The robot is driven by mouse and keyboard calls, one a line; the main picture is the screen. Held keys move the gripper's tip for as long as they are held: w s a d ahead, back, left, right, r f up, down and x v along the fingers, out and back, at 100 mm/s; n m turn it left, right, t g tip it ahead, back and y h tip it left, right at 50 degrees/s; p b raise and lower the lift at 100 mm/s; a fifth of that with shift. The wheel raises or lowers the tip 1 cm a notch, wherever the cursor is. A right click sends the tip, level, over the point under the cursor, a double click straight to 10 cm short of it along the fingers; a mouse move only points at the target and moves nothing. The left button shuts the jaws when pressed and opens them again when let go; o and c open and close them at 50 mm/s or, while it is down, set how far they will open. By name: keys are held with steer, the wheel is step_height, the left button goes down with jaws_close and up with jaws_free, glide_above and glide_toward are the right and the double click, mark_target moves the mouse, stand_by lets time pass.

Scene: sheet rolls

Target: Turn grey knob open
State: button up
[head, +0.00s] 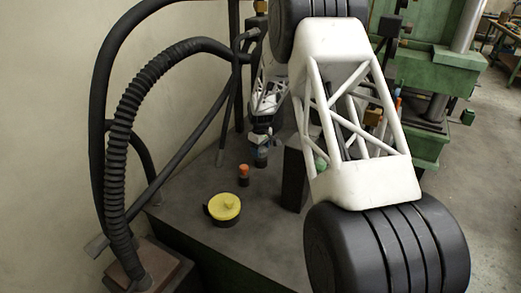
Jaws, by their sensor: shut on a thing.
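The grey knob (262,152) stands upright on the dark machine top, near its middle. My gripper (261,138) comes down on it from above and is shut on its upper part. The fingers are small and dark in this view, and they hide the top of the knob. How far the knob is turned cannot be told.
An orange-topped knob (243,172) stands close by, left and nearer. A yellow round lid (224,206) sits nearer still. Thick black hoses (122,128) rise at the left. Green machinery (432,75) stands behind.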

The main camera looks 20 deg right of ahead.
steer(key=shift+n, duration=0.3)
steer(key=o, duration=0.9)
steer(key=shift+r, duration=0.1)
steer(key=shift+r, duration=3.8)
steer(key=shift+r, duration=0.1)
